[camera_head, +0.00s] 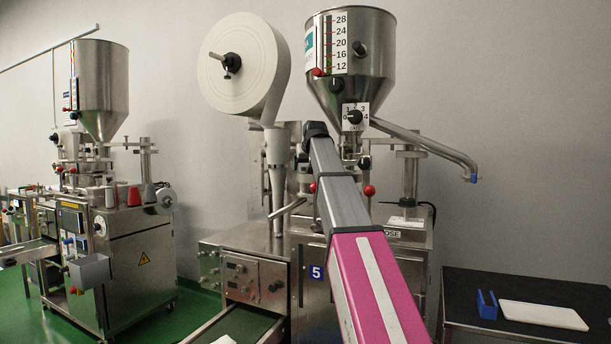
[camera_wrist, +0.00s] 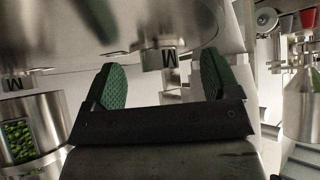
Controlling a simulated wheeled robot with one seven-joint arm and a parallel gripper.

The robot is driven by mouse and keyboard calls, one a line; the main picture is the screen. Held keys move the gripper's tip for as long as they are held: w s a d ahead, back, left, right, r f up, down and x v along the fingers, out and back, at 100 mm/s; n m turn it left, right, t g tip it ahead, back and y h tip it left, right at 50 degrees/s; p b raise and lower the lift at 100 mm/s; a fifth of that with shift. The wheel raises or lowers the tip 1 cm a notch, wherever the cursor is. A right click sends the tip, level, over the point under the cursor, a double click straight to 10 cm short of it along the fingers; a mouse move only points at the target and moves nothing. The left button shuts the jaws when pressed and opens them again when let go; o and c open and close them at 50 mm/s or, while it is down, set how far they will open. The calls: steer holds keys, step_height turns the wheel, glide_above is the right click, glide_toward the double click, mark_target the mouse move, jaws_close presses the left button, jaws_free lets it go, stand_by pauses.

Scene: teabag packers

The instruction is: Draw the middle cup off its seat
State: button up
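In the wrist view, a small metal cup (camera_wrist: 150,64) with a dark M mark sits under a wide shiny metal part. Another metal piece with an M mark (camera_wrist: 13,83) shows at the left; I cannot tell which is the middle cup. My gripper (camera_wrist: 162,64) is open, its two green textured pads set wide apart. The central cup appears between the pads, with visible gaps on both sides; its depth relative to them is unclear. In the head view, my arm reaches to the packing machine (camera_head: 262,248) under its hopper (camera_head: 372,75), and my gripper is hidden.
A window with green pellets (camera_wrist: 17,138) is at the left of the wrist view. In the head view, a paper roll (camera_head: 238,62) and a bent pipe (camera_head: 435,148) flank the hopper. A dark table at right holds a blue holder (camera_head: 487,306) and white board (camera_head: 543,316).

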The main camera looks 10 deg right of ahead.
steer(key=c, duration=0.9)
steer(key=shift+c, duration=0.2)
steer(key=shift+r, duration=0.1)
steer(key=shift+r, duration=0.2)
steer(key=c, duration=0.5)
steer(key=shift+o, duration=0.3)
steer(key=shift+r, duration=0.4)
step_height(320, 180, up, 3)
steer(key=shift+w+f, duration=0.1)
steer(key=shift+f, duration=0.1)
steer(key=s+a+r, duration=0.5)
steer(key=a+r, duration=0.2)
steer(key=a, duration=0.3)
steer(key=shift+a, duration=0.35)
